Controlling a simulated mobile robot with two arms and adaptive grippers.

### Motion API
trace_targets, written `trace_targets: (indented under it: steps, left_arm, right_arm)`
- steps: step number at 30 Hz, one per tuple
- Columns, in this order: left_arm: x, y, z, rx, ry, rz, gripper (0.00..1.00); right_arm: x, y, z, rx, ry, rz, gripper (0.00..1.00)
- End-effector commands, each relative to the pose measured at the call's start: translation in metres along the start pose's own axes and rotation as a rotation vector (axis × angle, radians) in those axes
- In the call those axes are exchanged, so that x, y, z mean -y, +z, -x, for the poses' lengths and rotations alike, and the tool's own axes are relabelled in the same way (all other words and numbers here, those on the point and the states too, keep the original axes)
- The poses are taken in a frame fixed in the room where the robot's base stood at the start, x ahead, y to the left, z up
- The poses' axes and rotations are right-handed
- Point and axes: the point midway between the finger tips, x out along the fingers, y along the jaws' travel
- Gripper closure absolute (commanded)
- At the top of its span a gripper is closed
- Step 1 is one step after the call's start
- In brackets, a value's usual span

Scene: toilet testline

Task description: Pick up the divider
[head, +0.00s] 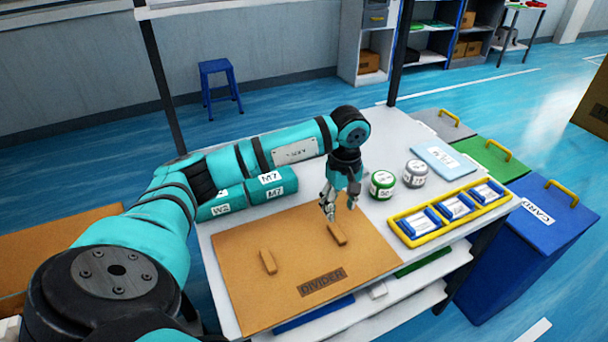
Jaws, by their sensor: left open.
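The divider (293,251) is a flat brown board with "DIVIDER" printed near its front edge. It lies on the white table and has two raised wooden handles, a left one (268,261) and a right one (337,233). My left gripper (339,214) points down, open, just above and behind the right handle. I cannot tell whether its fingers touch the handle. My right gripper does not show.
Teal boxes (267,187) stand behind the divider. A green-and-white can (382,185), a grey can (414,173) and a yellow tray (452,213) with blue-and-white packs are to its right. Lidded bins, one a blue bin (528,235), stand beyond the table's right side.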

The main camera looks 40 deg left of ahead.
Motion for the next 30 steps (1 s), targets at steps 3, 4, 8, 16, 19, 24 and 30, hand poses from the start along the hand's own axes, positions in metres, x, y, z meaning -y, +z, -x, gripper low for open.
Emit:
trace_targets:
  steps: [3, 4, 8, 16, 19, 24, 30]
  left_arm:
    - [0.001, 0.001, -0.022, 0.003, -0.004, 0.000, 0.52]
    - [0.000, 0.001, -0.026, 0.003, -0.002, 0.000, 0.52]
    - [0.000, 0.001, -0.038, 0.002, 0.000, 0.000, 0.52]
    - [0.000, 0.001, -0.064, 0.005, -0.003, 0.001, 0.52]
    - [0.000, 0.000, -0.080, 0.004, -0.002, 0.000, 0.52]
    - [-0.001, 0.000, -0.092, 0.003, 0.001, -0.001, 0.52]
    - [-0.001, 0.000, -0.093, 0.002, 0.002, -0.001, 0.53]
  right_arm:
    - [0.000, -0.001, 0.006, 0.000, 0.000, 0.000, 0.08]
    - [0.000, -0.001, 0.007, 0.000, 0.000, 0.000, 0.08]
    - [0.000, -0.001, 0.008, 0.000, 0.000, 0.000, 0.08]
    - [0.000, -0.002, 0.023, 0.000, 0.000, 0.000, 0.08]
    - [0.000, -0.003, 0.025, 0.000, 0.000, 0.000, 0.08]
    - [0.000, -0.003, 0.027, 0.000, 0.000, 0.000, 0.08]
    - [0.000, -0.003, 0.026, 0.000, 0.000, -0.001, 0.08]
